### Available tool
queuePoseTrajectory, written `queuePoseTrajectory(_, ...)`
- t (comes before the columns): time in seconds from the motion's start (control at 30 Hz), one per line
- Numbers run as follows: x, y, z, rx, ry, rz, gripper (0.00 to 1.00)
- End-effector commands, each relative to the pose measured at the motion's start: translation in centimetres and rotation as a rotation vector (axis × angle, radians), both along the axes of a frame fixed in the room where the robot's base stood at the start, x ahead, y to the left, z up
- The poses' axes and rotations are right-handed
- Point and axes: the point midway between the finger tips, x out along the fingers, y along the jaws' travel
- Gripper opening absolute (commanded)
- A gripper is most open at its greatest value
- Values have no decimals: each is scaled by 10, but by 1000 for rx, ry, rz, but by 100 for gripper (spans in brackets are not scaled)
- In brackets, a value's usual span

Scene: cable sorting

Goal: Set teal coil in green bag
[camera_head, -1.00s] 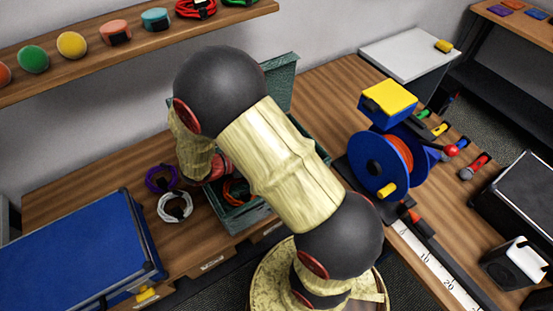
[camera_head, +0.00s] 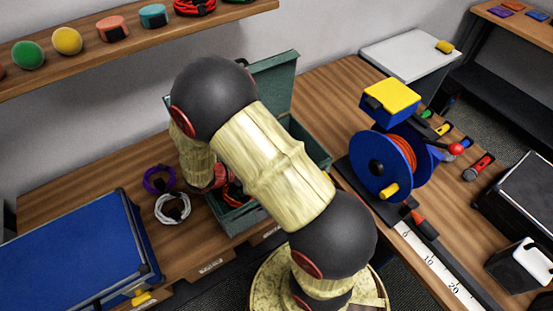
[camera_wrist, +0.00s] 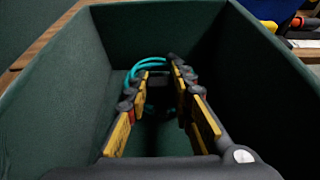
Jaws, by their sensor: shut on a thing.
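The green bag (camera_head: 272,82) looks like an open, stiff-walled box in the head view, standing on the wooden bench, partly hidden behind my arm. In the wrist view its dark green wall (camera_wrist: 75,75) surrounds my gripper. My gripper (camera_wrist: 160,78) is down between the walls, its fingers shut on the teal coil (camera_wrist: 133,72). The coil's loops stick out to the left of the fingertips, near the far wall. Whether the coil touches the floor of the bag, I cannot tell.
A purple coil (camera_head: 159,180) and a white coil (camera_head: 172,208) lie left of the bag. A blue case (camera_head: 70,250) is at front left. A blue cable reel (camera_head: 380,165) stands to the right. A shelf (camera_head: 120,48) runs behind.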

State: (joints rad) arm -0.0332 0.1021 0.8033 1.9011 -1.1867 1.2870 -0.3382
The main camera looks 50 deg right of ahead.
Motion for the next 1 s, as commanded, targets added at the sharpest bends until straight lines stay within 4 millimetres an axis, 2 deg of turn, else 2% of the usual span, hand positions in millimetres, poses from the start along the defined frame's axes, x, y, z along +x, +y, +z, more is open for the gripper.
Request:
queuePoseTrajectory(0.07,0,0,0,0,0,0,0)
queuePoseTrajectory(0.1,0,0,0,0,0,0,25)
queuePoseTrajectory(0.4,0,0,0,0,0,0,41)
queuePoseTrajectory(0.7,0,0,1,0,0,0,41)
queuePoseTrajectory(0.87,1,1,16,0,-1,1,41)
queuePoseTrajectory(1.0,8,27,26,0,1,6,41)
